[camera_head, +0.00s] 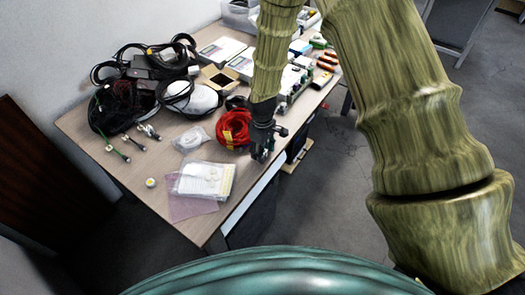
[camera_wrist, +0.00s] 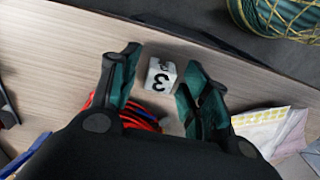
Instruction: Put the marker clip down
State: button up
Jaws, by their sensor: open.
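My gripper (camera_wrist: 161,62) is open, with one dark finger on each side of the clip. A gap shows on both sides, though I cannot tell whether a pad touches it. In the head view my gripper (camera_head: 262,154) points down at the table's right edge, beside the red cable coil. The clip cannot be made out there.
The red cable coil (camera_head: 233,128) lies close to my gripper. White packets (camera_head: 204,180) lie nearer on the table (camera_head: 130,172). Black cables and devices (camera_head: 150,75) crowd the far left. Boxes and small parts fill the back. Some table near the left front is bare.

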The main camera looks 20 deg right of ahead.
notch_tip(320, 180, up, 12)
jog(key=b, duration=0.2)
jog(key=shift+f, duration=0.15)
dwell(0.4)
dwell(1.3)
